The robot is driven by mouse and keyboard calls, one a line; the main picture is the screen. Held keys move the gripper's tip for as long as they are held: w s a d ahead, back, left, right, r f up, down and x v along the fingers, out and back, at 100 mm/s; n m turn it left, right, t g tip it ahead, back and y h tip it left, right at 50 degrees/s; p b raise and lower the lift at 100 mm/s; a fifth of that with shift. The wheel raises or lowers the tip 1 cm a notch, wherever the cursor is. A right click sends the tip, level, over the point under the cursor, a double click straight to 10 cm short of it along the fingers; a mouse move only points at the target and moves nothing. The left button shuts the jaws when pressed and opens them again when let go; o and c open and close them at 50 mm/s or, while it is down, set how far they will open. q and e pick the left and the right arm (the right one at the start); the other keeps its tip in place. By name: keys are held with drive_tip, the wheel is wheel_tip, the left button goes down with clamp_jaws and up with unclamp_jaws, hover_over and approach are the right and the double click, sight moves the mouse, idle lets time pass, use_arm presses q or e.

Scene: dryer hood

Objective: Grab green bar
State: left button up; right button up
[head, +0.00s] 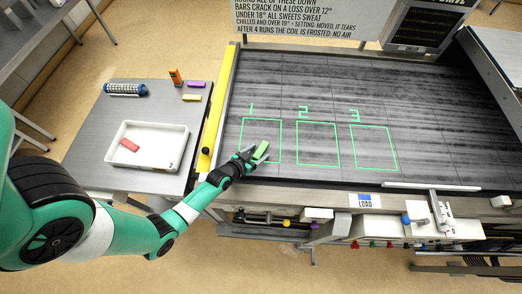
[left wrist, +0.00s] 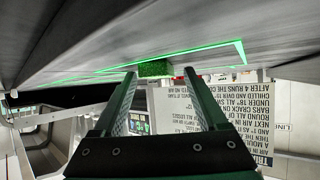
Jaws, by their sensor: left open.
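The green bar (head: 261,150) lies on the dark belt surface inside the green outlined square marked 1 (head: 246,128). My left gripper (head: 252,154) is open and low over the belt at the bar's near left side. In the left wrist view the green bar (left wrist: 156,69) shows between the tips of my two open fingers (left wrist: 159,73), at or just beyond them. I cannot tell whether either finger touches it. My right gripper is in neither view.
Empty squares marked 2 (head: 317,160) and 3 (head: 375,163) lie to the right. A yellow rail (head: 214,115) edges the belt's left side.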

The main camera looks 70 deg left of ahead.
sight(257, 155)
use_arm(q)
drive_tip(key=shift+c, duration=0.2)
clamp_jaws()
drive_tip(key=r, duration=0.1)
drive_tip(key=r+p, duration=0.1)
drive_tip(key=r, duration=0.1)
drive_tip(key=r+p, duration=0.1)
drive_tip(key=shift+s+d+r, duration=0.2)
drive_tip(key=shift+s+d, duration=0.05)
drive_tip(key=w+d+v, duration=0.1)
drive_tip(key=v, duration=0.6)
drive_tip(key=w+d+r+v, duration=0.1)
drive_tip(key=v, duration=0.7)
drive_tip(key=shift+d+r, duration=0.2)
drive_tip(key=shift+d, duration=0.25)
